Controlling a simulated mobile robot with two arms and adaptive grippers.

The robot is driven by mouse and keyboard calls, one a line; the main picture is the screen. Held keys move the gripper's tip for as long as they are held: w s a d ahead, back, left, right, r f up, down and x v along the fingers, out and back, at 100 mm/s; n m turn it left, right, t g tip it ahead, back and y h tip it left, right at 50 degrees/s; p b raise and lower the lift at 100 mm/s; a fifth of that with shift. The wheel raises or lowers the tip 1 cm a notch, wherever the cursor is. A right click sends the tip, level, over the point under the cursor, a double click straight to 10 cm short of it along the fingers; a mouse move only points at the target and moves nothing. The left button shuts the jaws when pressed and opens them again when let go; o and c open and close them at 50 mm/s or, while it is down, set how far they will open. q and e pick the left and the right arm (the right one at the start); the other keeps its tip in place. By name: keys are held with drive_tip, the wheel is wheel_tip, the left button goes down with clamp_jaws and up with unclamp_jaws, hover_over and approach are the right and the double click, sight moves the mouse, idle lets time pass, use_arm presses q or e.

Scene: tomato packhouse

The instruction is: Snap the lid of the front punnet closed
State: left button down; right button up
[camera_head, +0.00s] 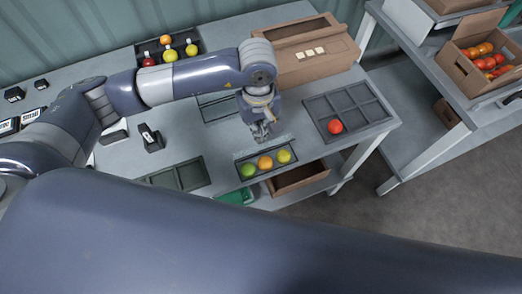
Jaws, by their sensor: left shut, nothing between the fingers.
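The front punnet (243,178) is a dark tray near the table's front edge. It holds a green, an orange and a yellow-green tomato in a row. A clear lid (262,148) seems to stand raised along its back edge; its exact angle is hard to tell. My left gripper (262,136) points down just behind and above the punnet, at the lid's upper edge. It is shut and empty; I cannot tell whether it touches the lid. A second, empty punnet (207,117) lies behind, partly hidden by my arm. My right gripper is not in view.
A compartment tray (378,120) with one red tomato lies right. A brown carton (285,68) stands behind, and a dark tray with tomatoes (140,50) at the back. An empty dark tray (180,190) lies left of the punnet. An open brown drawer or box (300,187) sits below the front edge.

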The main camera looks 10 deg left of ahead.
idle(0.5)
use_arm(q)
wheel_tip(320, 180, up, 8)
drive_tip(key=p, duration=0.3)
idle(0.3)
drive_tip(key=shift+s, duration=0.15)
idle(0.5)
